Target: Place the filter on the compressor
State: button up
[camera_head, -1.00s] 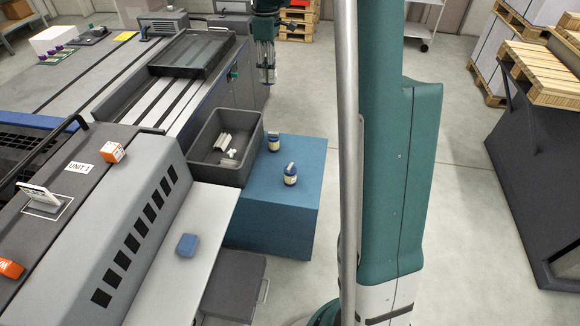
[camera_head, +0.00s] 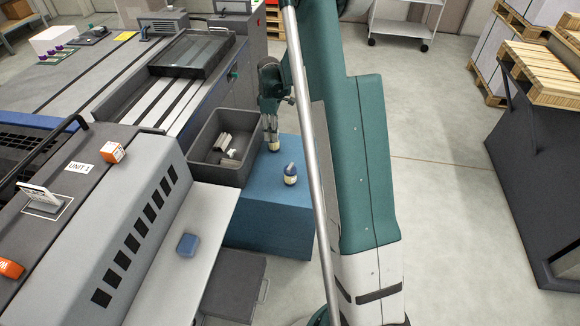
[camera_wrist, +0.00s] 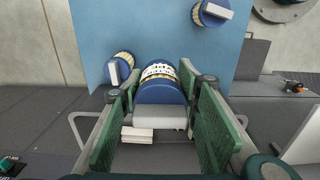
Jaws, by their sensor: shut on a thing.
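The compressor appears to be the blue box (camera_head: 270,225); its flat top also shows in the wrist view (camera_wrist: 150,35). My gripper (camera_wrist: 160,100) is shut on a filter (camera_wrist: 159,92), a cylinder with a blue end, a cream side with dark marks and a pale block at its near end. In the head view my gripper (camera_head: 271,138) is low at the box's far left part, and the held filter is not clearly distinguishable there. I cannot tell whether it touches the box. Two similar filters stand on the box, one farther off (camera_wrist: 121,68) and one nearer (camera_head: 290,176).
A dark grey bin (camera_head: 212,170) with white pieces stands against the box's left side. The grey press (camera_head: 120,220) and its pale shelf (camera_head: 185,280), bearing a blue block (camera_head: 187,245), lie to the left. Open floor (camera_head: 450,200) lies to the right.

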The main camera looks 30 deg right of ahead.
send_over(275, 163)
notch_tip(275, 163, down, 6)
jog(key=shift+a+r, duration=0.1)
dwell(0.4)
jog(key=shift+f+b, duration=0.7)
jog(key=shift+f, duration=2.45)
jog(key=shift+f+b, duration=0.4)
jog(key=shift+f, duration=1.45)
jog(key=shift+f, duration=0.1)
jog(key=o, duration=0.9)
